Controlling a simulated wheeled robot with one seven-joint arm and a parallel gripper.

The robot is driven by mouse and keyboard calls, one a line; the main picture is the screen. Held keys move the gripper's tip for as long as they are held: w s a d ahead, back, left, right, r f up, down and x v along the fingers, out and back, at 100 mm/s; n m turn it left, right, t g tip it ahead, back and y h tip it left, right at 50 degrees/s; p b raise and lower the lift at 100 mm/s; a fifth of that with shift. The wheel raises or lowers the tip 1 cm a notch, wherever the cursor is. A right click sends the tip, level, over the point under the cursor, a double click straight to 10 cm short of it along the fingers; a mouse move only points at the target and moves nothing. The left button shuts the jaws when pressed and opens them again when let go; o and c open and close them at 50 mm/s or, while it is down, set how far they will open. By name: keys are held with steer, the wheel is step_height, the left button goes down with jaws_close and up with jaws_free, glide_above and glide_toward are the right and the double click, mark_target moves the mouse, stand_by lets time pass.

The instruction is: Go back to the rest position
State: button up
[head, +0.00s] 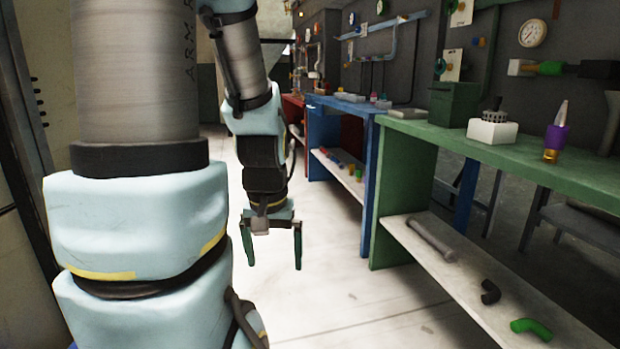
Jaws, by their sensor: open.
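My gripper (273,255) hangs at the end of my arm, left of the middle of the head view. Its two dark green fingers point down and stand apart, with nothing between them. It is in free air over the pale floor, to the left of the green workbench (407,190) and touching nothing.
The green workbench carries a white block (492,131) with a dark fitting and a purple nozzle (556,138). Its lower shelf holds a grey cylinder (432,240), a black elbow (490,291) and a green elbow (531,328). A blue bench (371,130) stands behind. The floor (330,290) between is clear.

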step_height(320, 180, up, 22)
steer(key=p, duration=2)
steer(key=shift+f, duration=0.2)
